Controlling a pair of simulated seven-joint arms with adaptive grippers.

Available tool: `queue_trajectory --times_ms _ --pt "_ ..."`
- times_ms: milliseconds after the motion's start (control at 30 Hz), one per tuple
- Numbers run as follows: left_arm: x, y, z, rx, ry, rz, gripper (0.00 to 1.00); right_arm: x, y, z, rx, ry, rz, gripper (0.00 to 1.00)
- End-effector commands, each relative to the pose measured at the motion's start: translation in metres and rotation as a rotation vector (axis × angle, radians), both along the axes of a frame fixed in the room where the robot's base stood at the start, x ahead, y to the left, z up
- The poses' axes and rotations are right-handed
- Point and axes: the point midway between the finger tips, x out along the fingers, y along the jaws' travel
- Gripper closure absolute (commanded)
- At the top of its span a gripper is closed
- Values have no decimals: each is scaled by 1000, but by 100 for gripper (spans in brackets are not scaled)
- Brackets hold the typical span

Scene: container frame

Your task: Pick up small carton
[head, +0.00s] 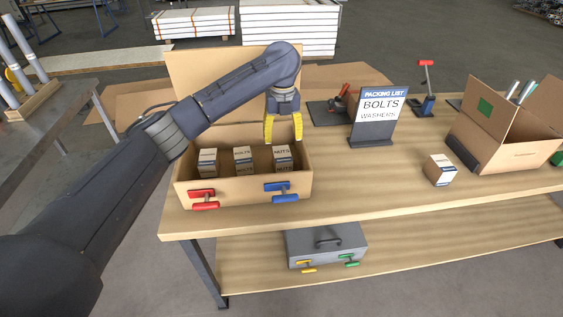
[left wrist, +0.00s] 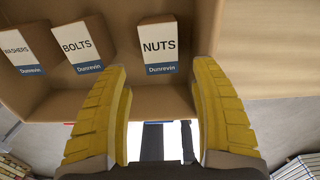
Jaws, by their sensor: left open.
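Three small cartons stand in a row in an open cardboard box (head: 242,188). They read WASHERS (left wrist: 17,50), BOLTS (left wrist: 83,46) and NUTS (left wrist: 158,46) in the left wrist view. In the head view they are the left carton (head: 207,162), the middle carton (head: 243,159) and the right carton (head: 282,157). A fourth small carton (head: 439,169) stands on the table, right of the box. My left gripper (head: 284,130) is open and empty above the NUTS carton. Its yellow fingers (left wrist: 163,110) show apart, the NUTS carton beyond the gap. My right gripper is out of view.
A packing list sign (head: 381,112) reading BOLTS and WASHERS stands behind the table's middle. An open carton box (head: 505,140) is at the right. Red (head: 204,199) and blue (head: 282,190) handles are at the box's front. The table (head: 370,190) is clear between box and loose carton.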

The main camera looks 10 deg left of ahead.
Motion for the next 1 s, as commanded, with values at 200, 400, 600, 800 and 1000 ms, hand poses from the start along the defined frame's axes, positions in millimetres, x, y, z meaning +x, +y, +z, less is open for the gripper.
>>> queue_trajectory --times_ms 200,400,600,800,1000 --pt "-1 0 -39 -2 3 2 36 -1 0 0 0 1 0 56" --pt "0 -1 -61 -2 0 2 36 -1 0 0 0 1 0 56" --pt "0 0 -69 -1 -1 3 36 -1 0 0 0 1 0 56" --pt "1 0 -88 -1 2 3 36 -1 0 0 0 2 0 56" --pt "3 0 -110 -1 1 3 36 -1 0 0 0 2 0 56"
